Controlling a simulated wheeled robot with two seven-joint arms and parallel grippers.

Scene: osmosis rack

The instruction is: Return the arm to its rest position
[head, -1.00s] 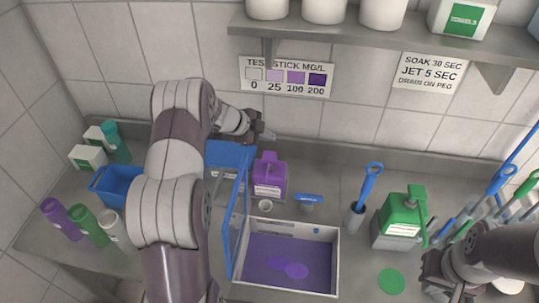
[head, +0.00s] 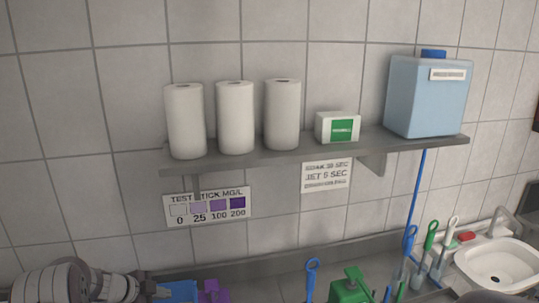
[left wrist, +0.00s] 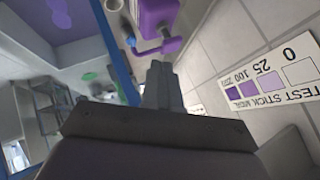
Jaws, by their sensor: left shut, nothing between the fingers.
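My left arm comes in at the bottom left of the head view. Its gripper (head: 148,287) is at the lower edge, beside the blue container (head: 178,291) and the purple bottle (head: 213,292). In the left wrist view the gripper's fingers (left wrist: 163,85) are together with nothing between them. The purple bottle (left wrist: 158,18) stands just beyond the fingertips there, apart from them as far as I can tell. My right gripper is outside both current views.
A wall shelf (head: 300,150) holds paper rolls (head: 235,117), a towel box (head: 338,128) and a blue jug (head: 428,97). Below are a green bottle (head: 350,290), several brushes (head: 428,250) and a sink (head: 500,265). The test-stick chart (left wrist: 265,88) is on the wall near my left gripper.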

